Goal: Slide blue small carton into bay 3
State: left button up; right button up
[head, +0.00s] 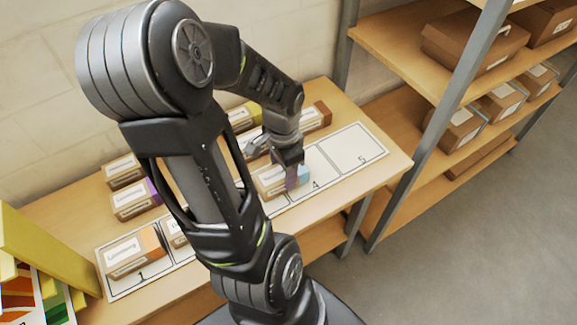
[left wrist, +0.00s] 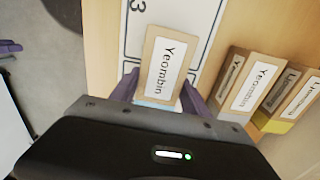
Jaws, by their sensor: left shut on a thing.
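The blue small carton (head: 270,181) is a brown box with a white label and a light-blue end. It lies on the numbered mat (head: 361,148), around bay 3, with its blue end towards bay 4. My left gripper (head: 293,177) is shut on the blue end. In the left wrist view, the carton (left wrist: 166,68) sits between the purple fingers of the gripper (left wrist: 160,95), its label facing up, beside the printed 3. Whether it lies wholly inside the bay's outline is hidden by my arm. My right gripper is not in view.
A carton with an orange end (head: 130,253) lies in bay 1, and another (head: 175,234) beside it is partly behind my arm. Several cartons, such as a purple-ended one (head: 133,201), stand along the back of the table. Bay 5 is empty. A shelf rack (head: 405,110) with boxes stands at right.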

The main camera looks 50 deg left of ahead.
aim_at(264, 181)
pick_arm(q)
jog(key=shift+s+a+p, duration=0.2)
jog(key=shift+s+p, duration=0.25)
jog(key=shift+s, duration=2.3)
jog(key=shift+s+a, duration=0.15)
jog(key=shift+s, duration=1.2)
jog(key=o, duration=1.6)
jog(key=shift+c, duration=0.2)
jog(key=shift+o, duration=0.5)
jog(key=o, duration=0.4)
jog(key=shift+c, duration=0.2)
jog(key=shift+r, duration=0.1)
notch_tip(264, 181, up, 6)
jog(key=p, duration=0.5)
